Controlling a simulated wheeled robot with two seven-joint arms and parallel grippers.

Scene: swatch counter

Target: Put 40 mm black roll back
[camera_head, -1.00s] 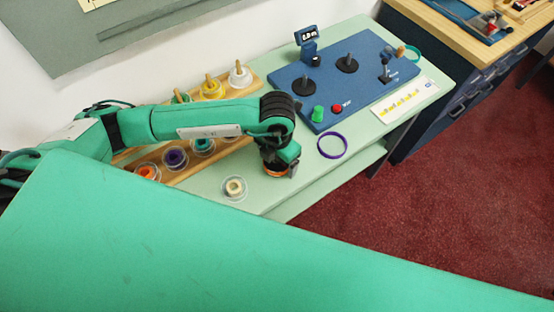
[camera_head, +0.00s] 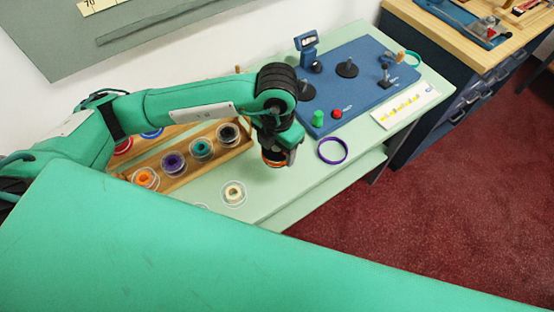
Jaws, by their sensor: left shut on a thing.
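My left gripper (camera_head: 281,156) hangs over the counter at the right end of the front wooden rack. It is shut on a small roll (camera_head: 272,157) with an orange-brown rim and a dark upper part, held just above the counter. The gripper hides much of this roll, and its size cannot be read. A black roll (camera_head: 228,133) sits in the rack's right-end place. Teal (camera_head: 202,148), purple (camera_head: 173,161) and orange (camera_head: 145,177) rolls fill the places to its left. The front rack (camera_head: 196,171) is pale wood. My right gripper is not in view.
A cream roll (camera_head: 234,192) lies on the pale green counter (camera_head: 283,200) before the rack. A purple ring (camera_head: 332,150) lies right of my gripper. Behind it is a blue board (camera_head: 365,92) with posts and buttons. My arm hides most of the back rack.

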